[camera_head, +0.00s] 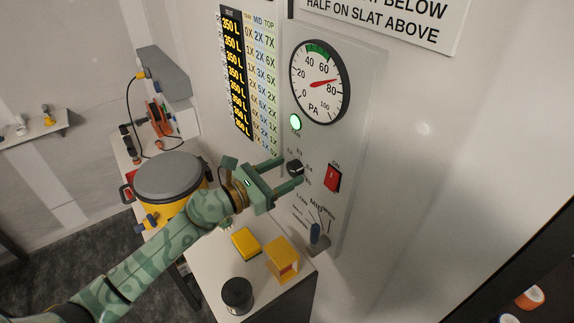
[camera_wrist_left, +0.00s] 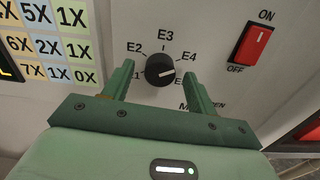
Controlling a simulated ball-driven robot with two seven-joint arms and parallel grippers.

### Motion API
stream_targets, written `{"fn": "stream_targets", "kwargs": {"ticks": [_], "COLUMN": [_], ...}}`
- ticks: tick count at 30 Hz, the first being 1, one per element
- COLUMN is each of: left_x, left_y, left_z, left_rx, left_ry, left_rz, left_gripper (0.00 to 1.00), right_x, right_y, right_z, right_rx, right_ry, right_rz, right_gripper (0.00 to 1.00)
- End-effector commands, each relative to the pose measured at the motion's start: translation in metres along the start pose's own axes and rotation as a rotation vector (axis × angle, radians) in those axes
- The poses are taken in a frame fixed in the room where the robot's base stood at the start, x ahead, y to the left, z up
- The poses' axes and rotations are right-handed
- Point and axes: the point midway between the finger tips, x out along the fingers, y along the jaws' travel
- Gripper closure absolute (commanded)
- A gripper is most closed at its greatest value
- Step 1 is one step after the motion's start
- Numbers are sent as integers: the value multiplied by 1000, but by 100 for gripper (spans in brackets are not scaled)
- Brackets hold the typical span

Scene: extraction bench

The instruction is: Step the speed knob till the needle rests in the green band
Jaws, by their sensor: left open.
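The black speed knob (camera_head: 295,167) sits on the grey panel below the green lamp. My right gripper is out of view.
A yellow block (camera_head: 246,243), a yellow box (camera_head: 282,260) and a black jar (camera_head: 237,295) stand on the bench. A grey-lidded yellow drum (camera_head: 168,176) is left.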

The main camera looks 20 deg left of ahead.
Motion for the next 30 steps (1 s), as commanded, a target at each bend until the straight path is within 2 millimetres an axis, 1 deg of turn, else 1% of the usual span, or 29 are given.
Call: {"fn": "stream_targets", "kwargs": {"ticks": [1,4,13,14,15,18,25,30], "left_x": [5,12,14,14,14,13,13,13], "left_y": [0,0,0,0,0,0,0,0], "left_z": [1,0,0,0,0,0,0,0], "left_rx": [-1,0,0,0,0,0,-8,-54], "left_ry": [-1,-1,0,0,0,0,0,1], "left_rz": [0,0,0,0,0,0,0,0], "left_gripper": [43,43,43,51,62,88,87,87], "right_x": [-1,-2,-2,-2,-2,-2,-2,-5], "right_y": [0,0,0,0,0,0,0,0], "right_z": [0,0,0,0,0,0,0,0], "right_rx": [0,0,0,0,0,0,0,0], "right_ry": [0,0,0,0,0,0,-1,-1], "right_rz": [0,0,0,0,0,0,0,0], "right_gripper": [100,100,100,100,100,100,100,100]}}
